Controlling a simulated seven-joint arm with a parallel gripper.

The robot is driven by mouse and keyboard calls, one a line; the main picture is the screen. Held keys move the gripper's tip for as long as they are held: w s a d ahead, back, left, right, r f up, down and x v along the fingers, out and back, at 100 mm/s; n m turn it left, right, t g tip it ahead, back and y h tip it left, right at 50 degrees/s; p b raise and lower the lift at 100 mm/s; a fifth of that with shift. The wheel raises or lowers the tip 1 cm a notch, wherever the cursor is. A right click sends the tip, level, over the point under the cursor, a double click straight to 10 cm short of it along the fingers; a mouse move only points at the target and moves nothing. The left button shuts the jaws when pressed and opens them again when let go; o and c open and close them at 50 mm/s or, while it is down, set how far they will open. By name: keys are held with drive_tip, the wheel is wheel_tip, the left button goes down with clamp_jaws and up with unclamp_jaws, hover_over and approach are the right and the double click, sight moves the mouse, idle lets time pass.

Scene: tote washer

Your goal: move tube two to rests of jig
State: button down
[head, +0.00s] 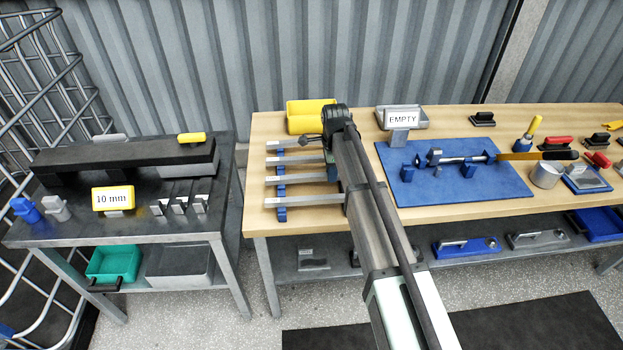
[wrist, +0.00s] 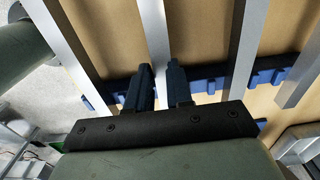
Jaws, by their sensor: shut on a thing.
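Several grey square tubes lie side by side across blue notched supports (head: 281,188) at the left of the wooden bench; one is the front tube (head: 305,200). In the wrist view, my gripper (wrist: 160,82) is shut on a grey tube (wrist: 155,40), with one dark blue finger on each side. This tube is second from the left there; I cannot tell its number from any marking. It appears still at the blue support rail (wrist: 212,83). In the head view, my arm hides the grasp. The jig (head: 435,158) with blue blocks stands on a blue board (head: 455,190).
A sign reading EMPTY (head: 401,118) stands behind the jig. An orange-bladed tool with a black handle (head: 545,155) overlaps the board's right side. A grey cup (head: 546,175) stands near it. The board's front is clear.

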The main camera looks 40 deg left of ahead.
drive_tip(key=shift+r, duration=0.25)
drive_tip(key=shift+r, duration=3.3)
drive_tip(key=shift+w, duration=0.1)
drive_tip(key=w+d+r, duration=0.3)
drive_tip(key=w+d, duration=1.1)
drive_tip(key=w, duration=0.1)
drive_tip(key=w+d+r, duration=0.3)
drive_tip(key=w+d, duration=1.2)
drive_tip(key=shift+w, duration=0.15)
drive_tip(key=shift+f, duration=0.1)
wheel_tip(320, 180, down, 7)
